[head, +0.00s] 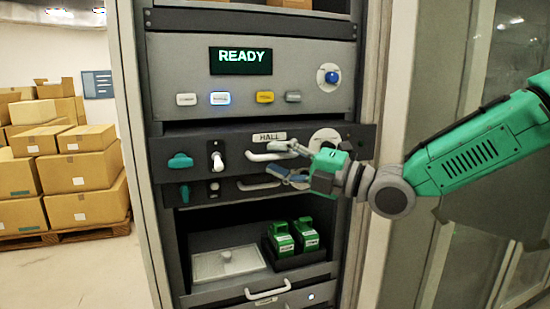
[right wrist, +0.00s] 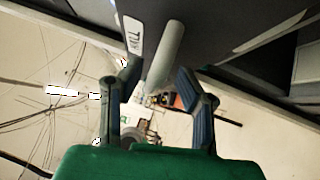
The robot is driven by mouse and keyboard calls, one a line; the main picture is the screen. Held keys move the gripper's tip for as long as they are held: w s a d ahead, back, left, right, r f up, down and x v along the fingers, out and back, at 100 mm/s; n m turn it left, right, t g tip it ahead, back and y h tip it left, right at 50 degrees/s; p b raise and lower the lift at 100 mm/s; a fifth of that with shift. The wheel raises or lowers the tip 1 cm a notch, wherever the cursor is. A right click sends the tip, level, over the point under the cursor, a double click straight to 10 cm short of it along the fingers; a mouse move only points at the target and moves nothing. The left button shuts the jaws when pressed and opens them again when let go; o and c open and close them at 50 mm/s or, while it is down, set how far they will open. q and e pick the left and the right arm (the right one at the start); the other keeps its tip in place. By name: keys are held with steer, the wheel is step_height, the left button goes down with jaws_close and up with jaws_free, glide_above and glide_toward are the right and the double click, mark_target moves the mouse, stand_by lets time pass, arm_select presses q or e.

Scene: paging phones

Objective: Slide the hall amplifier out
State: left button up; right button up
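The hall amplifier (head: 233,140) is a dark rack unit with a HALL label, a teal knob (head: 180,161), a white toggle switch and a pale bar handle (head: 256,156). Its front spans the rack below the READY panel. I cannot tell how far it stands out. My right gripper (head: 285,163) is at the handle's right part, its fingers spread above and below. In the right wrist view the handle (right wrist: 166,55) runs toward the gap between the parted fingers (right wrist: 158,76). Contact is not clear. The gripper partly hides the unit below. My left gripper is out of view.
Another dark unit with a teal knob is directly below. Lower down, green devices (head: 282,240) stand in a black holder. Boxes (head: 85,168) are stacked at left.

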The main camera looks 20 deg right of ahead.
steer(key=shift+w+d+r, duration=0.1)
steer(key=shift+d, duration=0.1)
steer(key=shift+s+d, duration=0.35)
steer(key=shift+s, duration=0.05)
steer(key=v, duration=1.1)
steer(key=shift+w+d+f, duration=0.15)
steer(key=shift+f, duration=0.15)
steer(key=shift+a, duration=0.25)
